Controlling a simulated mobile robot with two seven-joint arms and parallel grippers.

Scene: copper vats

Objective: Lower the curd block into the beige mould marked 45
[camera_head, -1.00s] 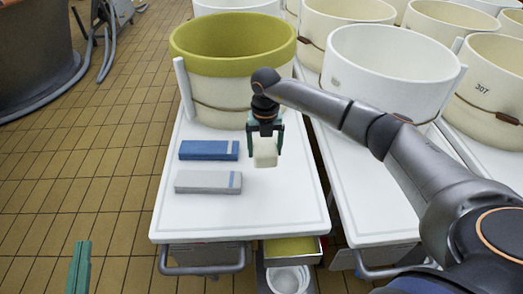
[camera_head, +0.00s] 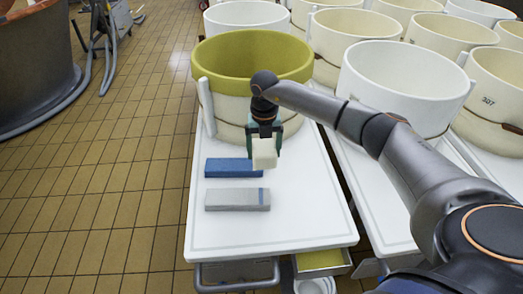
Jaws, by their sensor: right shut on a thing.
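My right gripper (camera_head: 264,138) is shut on a small cream-white curd block (camera_head: 264,154). It holds the block upright over the white table (camera_head: 290,215), in front of the olive-rimmed mould. The block hides the right end of a blue box. Several beige moulds (camera_head: 355,35) stand on tables at the back and right. One at the right edge (camera_head: 495,82) is marked 307. I cannot make out the number 45 on any mould. My left gripper is out of view.
The olive-rimmed beige mould (camera_head: 253,55) stands at the table's far end. The blue box (camera_head: 230,168) and a grey box (camera_head: 237,200) lie on its left side. A white mould (camera_head: 402,85) stands on the table to the right. Tiled floor (camera_head: 120,180) is open at left.

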